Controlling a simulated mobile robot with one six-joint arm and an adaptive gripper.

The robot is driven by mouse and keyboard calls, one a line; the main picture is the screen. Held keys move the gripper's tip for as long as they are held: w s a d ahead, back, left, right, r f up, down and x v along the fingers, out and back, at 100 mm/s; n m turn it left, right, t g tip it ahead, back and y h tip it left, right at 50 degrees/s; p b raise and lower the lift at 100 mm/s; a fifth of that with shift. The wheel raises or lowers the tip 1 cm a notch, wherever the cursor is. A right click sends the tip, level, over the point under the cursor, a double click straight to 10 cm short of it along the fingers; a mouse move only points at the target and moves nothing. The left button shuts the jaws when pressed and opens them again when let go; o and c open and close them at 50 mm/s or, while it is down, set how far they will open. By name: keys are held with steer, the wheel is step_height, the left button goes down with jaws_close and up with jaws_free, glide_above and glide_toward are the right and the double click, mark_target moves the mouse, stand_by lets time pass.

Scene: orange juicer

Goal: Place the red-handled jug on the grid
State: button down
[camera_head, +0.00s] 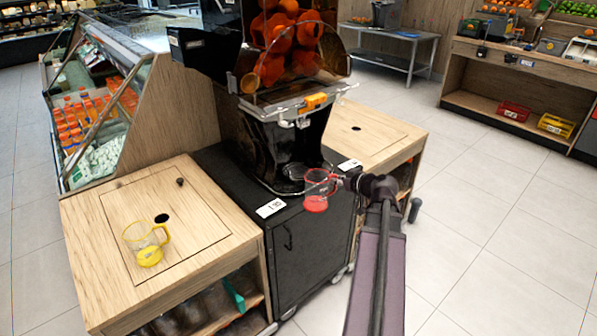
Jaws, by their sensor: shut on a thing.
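The red-handled jug (316,191) is clear with a red lower part and stands out at the front of the black juicer (275,145). My gripper (340,182) comes from the right and is shut on this jug at its handle side. The fingers are small and partly hidden by the jug and my wrist. The grid (294,171) is the dark round drip grate at the juicer's foot, just behind and left of the jug. In this view the jug overlaps the grid's right front side; whether it touches the surface, I cannot tell.
A yellow-handled jug (147,246) stands on the left wooden counter (208,240). Price cards (270,208) lie on the black cabinet's front edge. Another wooden counter (375,140) is at the right. Tiled floor (490,230) is open to the right.

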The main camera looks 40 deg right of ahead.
steer(key=w+a+r+n+y+p, duration=0.2)
steer(key=w+a+r+n+p, duration=0.1)
steer(key=w+r+p, duration=0.2)
steer(key=shift+w+a+r, duration=0.25)
steer(key=shift+w+r, duration=0.2)
steer(key=shift+w, duration=0.45)
steer(key=shift+w, duration=0.1)
steer(key=w+d+f, duration=0.1)
steer(key=w+d, duration=0.7)
steer(key=w, duration=0.3)
steer(key=shift+w+d+f+b, duration=0.2)
steer(key=shift+w+d+b, duration=0.1)
steer(key=shift+w+b, duration=0.1)
steer(key=f+b, duration=0.2)
steer(key=w+f+b, duration=0.1)
steer(key=shift+d+f+b, duration=0.35)
steer(key=shift+d, duration=0.05)
